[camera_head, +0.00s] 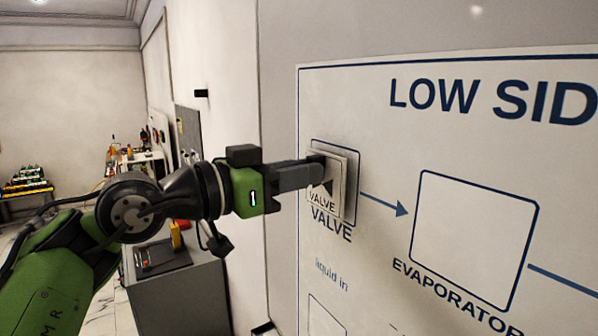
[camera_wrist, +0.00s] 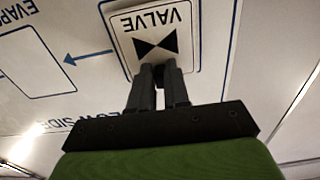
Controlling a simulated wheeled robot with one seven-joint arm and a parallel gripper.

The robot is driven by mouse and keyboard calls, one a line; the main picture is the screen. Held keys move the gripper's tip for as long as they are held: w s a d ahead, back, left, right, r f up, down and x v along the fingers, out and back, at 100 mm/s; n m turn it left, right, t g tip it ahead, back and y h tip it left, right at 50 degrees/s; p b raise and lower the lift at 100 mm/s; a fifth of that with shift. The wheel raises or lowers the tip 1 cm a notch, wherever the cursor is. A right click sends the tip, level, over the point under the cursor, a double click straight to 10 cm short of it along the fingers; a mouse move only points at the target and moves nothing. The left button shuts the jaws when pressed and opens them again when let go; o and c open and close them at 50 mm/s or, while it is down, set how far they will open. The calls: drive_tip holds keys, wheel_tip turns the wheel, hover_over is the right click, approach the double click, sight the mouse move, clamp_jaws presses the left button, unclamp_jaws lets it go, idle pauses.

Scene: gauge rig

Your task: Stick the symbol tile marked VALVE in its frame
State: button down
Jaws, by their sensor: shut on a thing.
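The VALVE tile (camera_head: 338,196) is a pale square plate with a black bow-tie symbol and the word VALVE; it also shows in the wrist view (camera_wrist: 154,38).
The panel (camera_head: 375,110) is headed LOW SID, cut off at the edge. An empty EVAPORATOR frame (camera_head: 472,238) lies right of the VALVE frame, joined by an arrow. A grey cabinet (camera_head: 180,295) with a dark device on top stands below my arm.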

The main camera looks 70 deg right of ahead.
drive_tip(key=shift+s+d, duration=0.4)
drive_tip(key=shift+d, duration=0.05)
idle(0.4)
drive_tip(key=shift+c, duration=2.3)
unclamp_jaws()
drive_tip(key=p+v, duration=0.2)
drive_tip(key=v, duration=0.7)
